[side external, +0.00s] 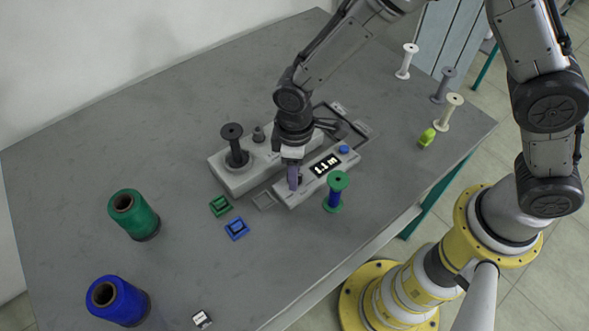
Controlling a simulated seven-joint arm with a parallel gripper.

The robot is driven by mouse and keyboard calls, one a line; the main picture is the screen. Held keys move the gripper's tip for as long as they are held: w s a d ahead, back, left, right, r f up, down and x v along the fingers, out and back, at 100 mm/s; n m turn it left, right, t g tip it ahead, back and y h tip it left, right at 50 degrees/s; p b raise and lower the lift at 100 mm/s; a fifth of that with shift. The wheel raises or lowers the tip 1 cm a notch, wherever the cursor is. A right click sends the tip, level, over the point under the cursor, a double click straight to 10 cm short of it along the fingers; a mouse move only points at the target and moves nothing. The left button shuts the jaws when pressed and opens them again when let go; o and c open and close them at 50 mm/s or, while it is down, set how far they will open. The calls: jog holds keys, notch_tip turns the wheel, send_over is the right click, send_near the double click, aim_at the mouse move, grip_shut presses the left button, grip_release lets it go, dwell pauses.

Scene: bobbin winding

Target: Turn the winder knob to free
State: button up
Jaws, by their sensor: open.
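The winder (222,173) is a light grey base on the table with a dark spool (235,145) standing on it and a small dark post (259,134) beside that. In front of it is a grey control box (290,200) with a lit black display (325,165), whose text I cannot read for sure, and a blue button (344,150). My gripper (294,180) points down at the box, left of the display. Its jaws are open. The winder knob is not clearly seen; the gripper covers that part of the box, and I cannot tell whether it touches anything.
A green-ended spool with blue thread (335,195) stands close to the box's front. Green (220,205) and blue (237,228) small blocks lie left. Large green (133,215) and blue (117,301) thread cones stand farther left. Pale spools (448,112) and a lime item (426,137) stand right.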

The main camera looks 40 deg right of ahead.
jog(key=shift+c, duration=0.2)
grip_shut()
jog(key=shift+m, duration=0.4)
jog(key=m, duration=0.3)
jog(key=shift+m, duration=2.5)
jog(key=shift+o, duration=0.2)
grip_release()
